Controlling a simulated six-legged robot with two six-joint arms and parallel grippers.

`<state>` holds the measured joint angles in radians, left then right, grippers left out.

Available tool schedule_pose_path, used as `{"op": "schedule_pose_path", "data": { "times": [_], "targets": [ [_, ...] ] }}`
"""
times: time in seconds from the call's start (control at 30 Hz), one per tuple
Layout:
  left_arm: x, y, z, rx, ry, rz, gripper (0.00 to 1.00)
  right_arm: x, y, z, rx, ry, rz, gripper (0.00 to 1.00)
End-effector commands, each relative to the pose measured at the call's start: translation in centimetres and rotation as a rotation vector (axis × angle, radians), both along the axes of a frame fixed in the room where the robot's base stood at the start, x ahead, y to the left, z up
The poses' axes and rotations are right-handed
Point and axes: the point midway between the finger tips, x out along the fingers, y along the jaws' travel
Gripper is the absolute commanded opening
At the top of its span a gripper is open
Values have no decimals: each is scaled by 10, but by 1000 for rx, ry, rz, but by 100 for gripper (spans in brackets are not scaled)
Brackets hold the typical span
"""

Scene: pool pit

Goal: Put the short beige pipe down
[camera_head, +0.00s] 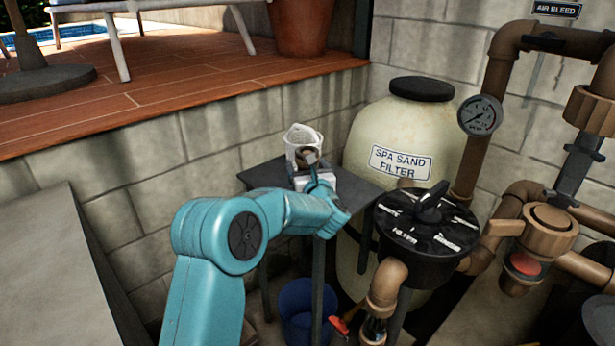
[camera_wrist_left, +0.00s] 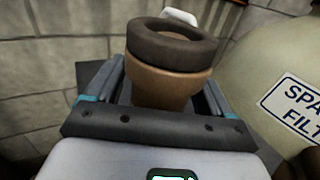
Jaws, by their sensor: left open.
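The short beige pipe (camera_wrist_left: 160,88) is upright in the left wrist view, with a dark ring around its top end. My left gripper (camera_wrist_left: 160,95) is open, with one finger on each side of the pipe. In the head view my left gripper (camera_head: 318,176) is over the small dark table (camera_head: 258,178), and the pipe's round end (camera_head: 308,156) shows just beyond it. The pipe's foot is hidden by my gripper, so I cannot tell whether it touches the table. My right gripper is not in view.
A white tub (camera_head: 301,136) stands behind the pipe. The spa sand filter tank (camera_head: 405,130) is right of the table, with a black valve (camera_head: 428,215) and brown pipes. A blue bucket (camera_head: 297,308) is below. A block wall (camera_head: 215,130) is behind.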

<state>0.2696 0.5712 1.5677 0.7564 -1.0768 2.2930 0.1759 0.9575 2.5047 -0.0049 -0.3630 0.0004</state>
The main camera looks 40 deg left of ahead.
Motion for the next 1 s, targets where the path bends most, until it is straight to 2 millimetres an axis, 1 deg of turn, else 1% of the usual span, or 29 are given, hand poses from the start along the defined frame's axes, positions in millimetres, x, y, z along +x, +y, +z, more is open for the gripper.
{"op": "schedule_pose_path", "data": {
  "times": [0.23,0.27,0.3,0.37,0.4,0.43,0.47,0.5,0.77,0.87,0.97,1.0],
  "targets": [
    [1,2,0,0,0,0,82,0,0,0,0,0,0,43],
    [1,2,0,0,0,0,72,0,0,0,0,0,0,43],
    [1,2,0,0,0,0,59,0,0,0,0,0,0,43],
    [1,2,0,0,0,0,39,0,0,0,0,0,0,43],
    [1,2,0,0,0,0,26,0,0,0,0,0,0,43],
    [1,2,0,0,0,0,17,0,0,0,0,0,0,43],
    [1,2,0,0,0,0,16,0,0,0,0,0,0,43],
    [1,2,1,2,-2,0,10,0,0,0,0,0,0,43],
    [1,2,5,1,-3,1,10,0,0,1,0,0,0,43],
    [1,2,14,1,-6,1,10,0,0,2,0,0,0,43],
    [1,2,30,2,-7,1,10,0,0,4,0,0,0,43],
    [1,2,38,2,-7,1,10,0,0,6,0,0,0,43]
  ]
}}
